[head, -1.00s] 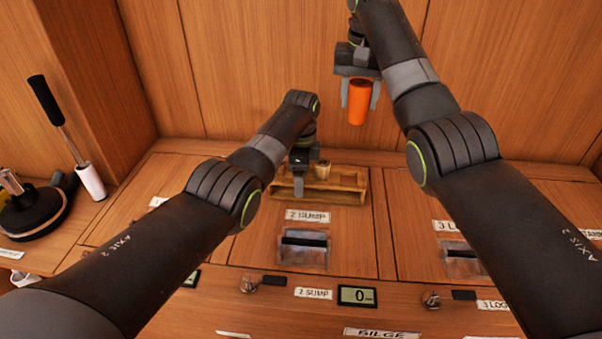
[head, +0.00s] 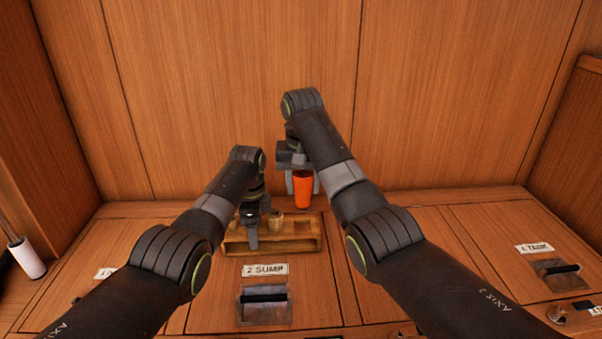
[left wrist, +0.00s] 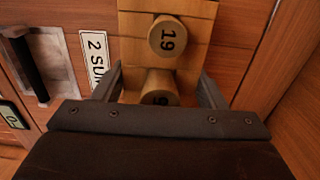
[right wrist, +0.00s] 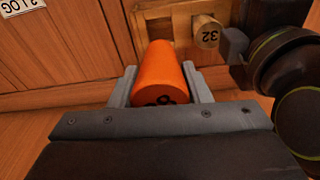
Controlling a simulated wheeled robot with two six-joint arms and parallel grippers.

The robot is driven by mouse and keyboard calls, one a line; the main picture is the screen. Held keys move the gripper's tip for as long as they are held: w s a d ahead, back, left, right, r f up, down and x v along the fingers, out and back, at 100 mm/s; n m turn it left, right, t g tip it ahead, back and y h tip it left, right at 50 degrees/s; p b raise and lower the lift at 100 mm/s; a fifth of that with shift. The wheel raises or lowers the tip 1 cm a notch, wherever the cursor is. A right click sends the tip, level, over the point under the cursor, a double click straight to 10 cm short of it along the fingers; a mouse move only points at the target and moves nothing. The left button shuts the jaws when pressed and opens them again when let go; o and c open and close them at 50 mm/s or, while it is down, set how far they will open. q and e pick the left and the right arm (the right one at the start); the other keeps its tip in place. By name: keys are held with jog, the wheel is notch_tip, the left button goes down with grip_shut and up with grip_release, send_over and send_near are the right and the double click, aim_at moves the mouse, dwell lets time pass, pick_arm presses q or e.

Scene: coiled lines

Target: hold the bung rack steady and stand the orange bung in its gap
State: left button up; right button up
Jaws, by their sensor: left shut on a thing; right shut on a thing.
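The bung rack (head: 287,247) is a pale wooden tray on the counter behind the "2 SUMP" label. My left gripper (head: 252,232) is shut on the rack, its fingers on either side in the left wrist view (left wrist: 160,88). A wooden bung marked 19 (left wrist: 167,37) stands in the rack, with another partly hidden nearer the gripper. The right wrist view shows a bung marked 32 (right wrist: 207,33). The rack's right part looks empty in the head view. My right gripper (head: 302,180) is shut on the orange bung (head: 303,190), upright above the rack's right end. It also fills the jaws in the right wrist view (right wrist: 162,75).
The counter right of the rack is clear up to another slot fitting (head: 557,270).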

aim_at(303, 202)
jog(key=shift+f, duration=2.75)
jog(key=shift+s+f, duration=0.1)
jog(key=shift+f, duration=2.1)
jog(key=shift+r, duration=0.1)
dwell(1.6)
jog(key=shift+r, duration=0.3)
dwell(0.5)
jog(key=shift+f, duration=0.1)
dwell(0.5)
